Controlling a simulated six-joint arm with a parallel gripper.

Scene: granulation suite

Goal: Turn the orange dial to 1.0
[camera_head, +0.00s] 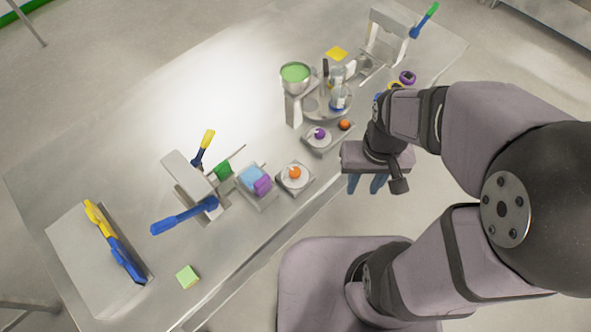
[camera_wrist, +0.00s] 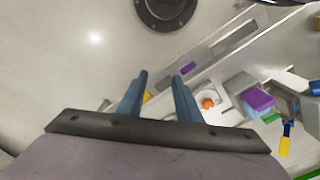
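The orange dial (camera_head: 295,173) is a small orange knob on a pale round disc, set on a square grey base near the table's front edge. It also shows in the wrist view (camera_wrist: 208,103), to the right of my fingers. Its scale marks are too small to read. My gripper (camera_head: 366,184) hangs beyond the table's front edge, to the right of the dial and clear of it. In the wrist view the two blue fingers (camera_wrist: 160,92) stand apart with nothing between them.
A purple-knobbed dial (camera_head: 319,134) and an orange ball-like knob (camera_head: 344,125) sit behind the orange dial. A blue and purple block (camera_head: 255,180) stands close on its left. A blue-handled lever (camera_head: 184,216) and a green-filled bowl (camera_head: 295,75) are further off.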

